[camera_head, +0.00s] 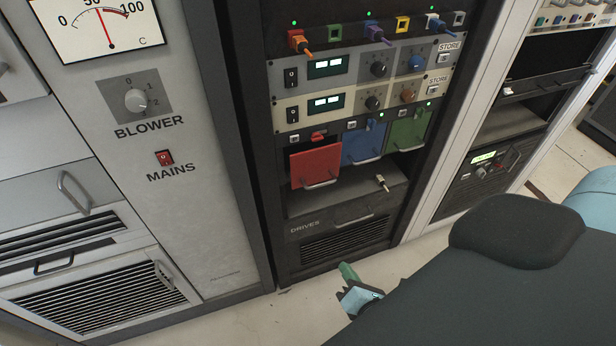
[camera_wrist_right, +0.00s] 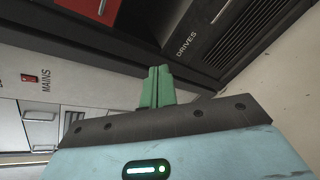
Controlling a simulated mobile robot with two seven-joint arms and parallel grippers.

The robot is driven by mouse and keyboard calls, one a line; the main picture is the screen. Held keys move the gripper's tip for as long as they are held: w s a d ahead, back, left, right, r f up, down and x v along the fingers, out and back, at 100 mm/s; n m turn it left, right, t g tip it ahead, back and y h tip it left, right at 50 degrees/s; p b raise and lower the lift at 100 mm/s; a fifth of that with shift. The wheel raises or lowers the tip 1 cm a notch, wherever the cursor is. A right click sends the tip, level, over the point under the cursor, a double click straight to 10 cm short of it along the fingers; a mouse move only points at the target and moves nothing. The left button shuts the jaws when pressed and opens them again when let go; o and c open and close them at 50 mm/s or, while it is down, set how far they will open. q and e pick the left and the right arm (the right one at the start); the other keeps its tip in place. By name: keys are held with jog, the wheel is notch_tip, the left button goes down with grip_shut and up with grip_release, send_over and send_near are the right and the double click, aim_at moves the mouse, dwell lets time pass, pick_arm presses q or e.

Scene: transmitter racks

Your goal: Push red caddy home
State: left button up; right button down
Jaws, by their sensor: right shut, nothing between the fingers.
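The red caddy (camera_head: 315,165) sits in the drive bay of the middle rack, left of a blue caddy (camera_head: 363,145) and a green caddy (camera_head: 408,130). Its front stands further out than the other two, with a silver handle along its lower edge. In the right wrist view, part of the red caddy (camera_wrist_right: 92,8) shows at the top left. My right gripper (camera_head: 348,272) has green fingers and is low in front of the rack, below and apart from the caddy. In the wrist view its fingers (camera_wrist_right: 156,72) are together and empty. My left gripper is not in view.
A shelf (camera_head: 340,192) under the caddies holds a small key-like item (camera_head: 382,183). Below it is a drawer and vent marked DRIVES (camera_head: 345,243). A grey cabinet with a BLOWER knob (camera_head: 137,101) and MAINS switch (camera_head: 164,157) stands left. Floor shows in front.

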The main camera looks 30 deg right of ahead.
jog(key=w+r+n+t+p, duration=0.1)
jog(key=w+r+n+t, duration=0.2)
jog(key=w+r+n, duration=0.45)
jog(key=n+p, duration=0.1)
jog(key=n, duration=0.1)
send_near(303, 171)
jog(key=shift+t+h, duration=0.3)
jog(key=shift+t, duration=0.1)
jog(key=x, duration=0.2)
jog(key=f+x, duration=0.1)
jog(key=x, duration=0.2)
jog(key=shift+w+a+f, duration=0.1)
jog(key=shift+w+a, duration=0.05)
jog(key=shift+w, duration=0.2)
jog(key=shift+w+m, duration=0.25)
jog(key=shift+w, duration=0.35)
jog(key=x, duration=0.3)
jog(key=shift+w+d+f+b, duration=0.1)
jog(key=shift+w+d+b, duration=0.1)
jog(key=shift+w+b, duration=0.15)
jog(key=shift+d+r, duration=0.1)
jog(key=shift+r, duration=0.2)
jog(key=shift+w, duration=0.1)
